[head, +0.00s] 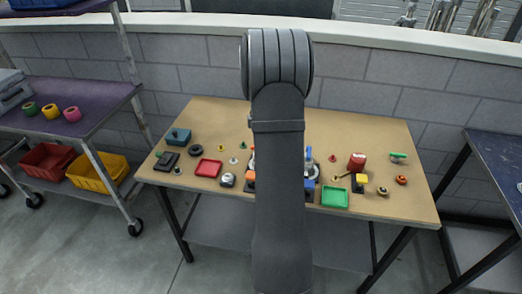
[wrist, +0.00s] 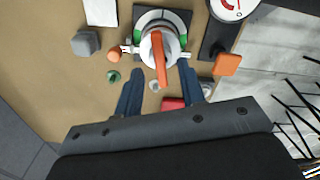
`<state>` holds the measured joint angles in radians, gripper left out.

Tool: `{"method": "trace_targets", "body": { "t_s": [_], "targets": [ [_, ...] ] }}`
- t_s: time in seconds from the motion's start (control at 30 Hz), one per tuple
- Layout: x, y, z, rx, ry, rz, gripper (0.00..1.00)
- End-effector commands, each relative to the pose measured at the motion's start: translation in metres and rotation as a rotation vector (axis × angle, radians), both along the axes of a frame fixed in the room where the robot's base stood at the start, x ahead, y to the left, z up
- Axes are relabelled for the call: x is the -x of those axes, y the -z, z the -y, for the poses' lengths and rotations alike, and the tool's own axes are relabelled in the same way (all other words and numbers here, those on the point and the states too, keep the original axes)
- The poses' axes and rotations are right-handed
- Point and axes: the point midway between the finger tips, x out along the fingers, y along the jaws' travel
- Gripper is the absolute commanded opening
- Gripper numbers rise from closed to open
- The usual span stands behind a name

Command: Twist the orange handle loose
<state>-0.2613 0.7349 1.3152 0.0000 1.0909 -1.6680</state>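The orange handle (wrist: 160,58) is a narrow bar across the top of a round silver fitting in the wrist view. The fitting stands on a dark square base (wrist: 180,17) with a pale dial marked in green. My gripper (wrist: 160,67) is open, with one dark blue finger on each side of the handle's near end. Gaps show between the fingers and the handle; contact is not visible, and the height difference cannot be told. In the head view my arm hides the handle and my gripper.
In the wrist view an orange block (wrist: 228,64) on a dark plate and a round gauge (wrist: 232,8) stand to the right. A grey block (wrist: 86,43) and an orange knob (wrist: 114,56) lie to the left. The wooden table (head: 400,150) holds a green tray (head: 334,197) and a red tray (head: 208,168).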

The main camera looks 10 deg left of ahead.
Motion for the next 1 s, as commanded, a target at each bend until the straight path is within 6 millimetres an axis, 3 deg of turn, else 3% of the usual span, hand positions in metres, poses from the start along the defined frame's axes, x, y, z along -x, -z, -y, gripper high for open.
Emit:
{"method": "trace_targets", "body": {
  "t_s": [0.5, 0.83, 1.0],
  "targets": [
    [0.0, -0.036, 0.0, 0.0, 0.0, 0.0, 0.36],
    [0.0, -0.037, 0.0, 0.0, 0.0, -0.001, 0.36],
    [0.0, -0.025, 0.0, 0.001, 0.0, -0.003, 0.36]
  ]
}}
